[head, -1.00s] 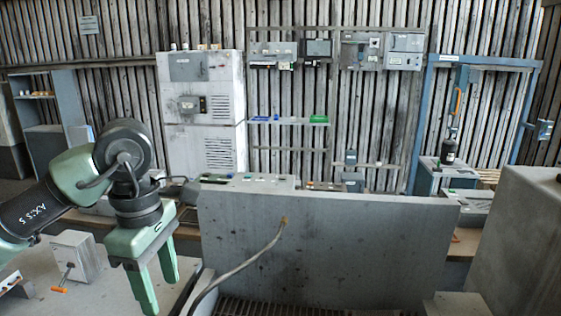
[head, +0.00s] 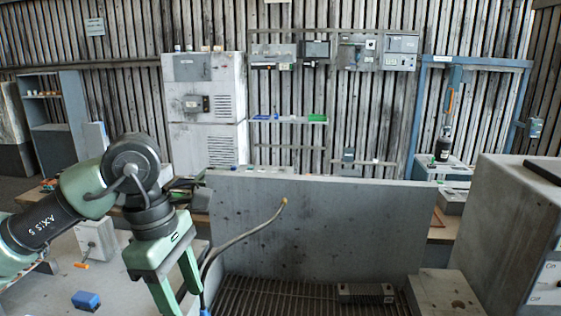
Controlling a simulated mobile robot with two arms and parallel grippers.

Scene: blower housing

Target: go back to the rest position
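My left gripper (head: 182,298) hangs at the lower left of the head view, pointing down. Its two green fingers are apart, and I see nothing between them. It is close to the left end of a grey upright panel (head: 320,225). A dark cable (head: 237,238) with a yellow tip rises just right of the fingers. A small blue block (head: 86,300) lies on the grey surface left of the gripper. My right gripper is out of view.
A slatted grate (head: 275,295) lies in front of the panel, with a dark block (head: 366,293) on it. A large grey box (head: 510,225) stands at the right. A grey box with an orange handle (head: 97,238) sits on the left surface.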

